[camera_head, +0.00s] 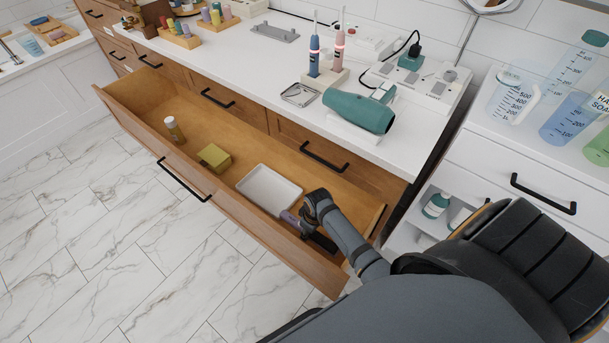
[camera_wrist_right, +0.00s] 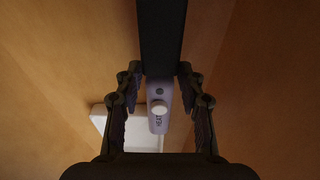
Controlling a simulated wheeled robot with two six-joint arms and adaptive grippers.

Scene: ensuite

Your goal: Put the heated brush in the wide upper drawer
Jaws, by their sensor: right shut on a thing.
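The wide upper drawer (camera_head: 130,113) is pulled out from under the white counter. The heated brush has a purple handle with a button and a black end. It shows at the right end of the drawer in the head view (camera_head: 290,218) and in the right wrist view (camera_wrist_right: 158,112). My right gripper (camera_head: 308,222) reaches inside the drawer and is shut on the brush, its fingers on either side of it in the wrist view (camera_wrist_right: 159,80). I cannot tell whether the brush touches the drawer floor. My left gripper is not in view.
In the drawer are a white tray (camera_head: 268,189) beside the brush, an olive-yellow box (camera_head: 214,157) and a small bottle (camera_head: 174,129). On the counter above are a teal hair dryer (camera_head: 358,111), two electric toothbrushes and a metal dish (camera_head: 298,95).

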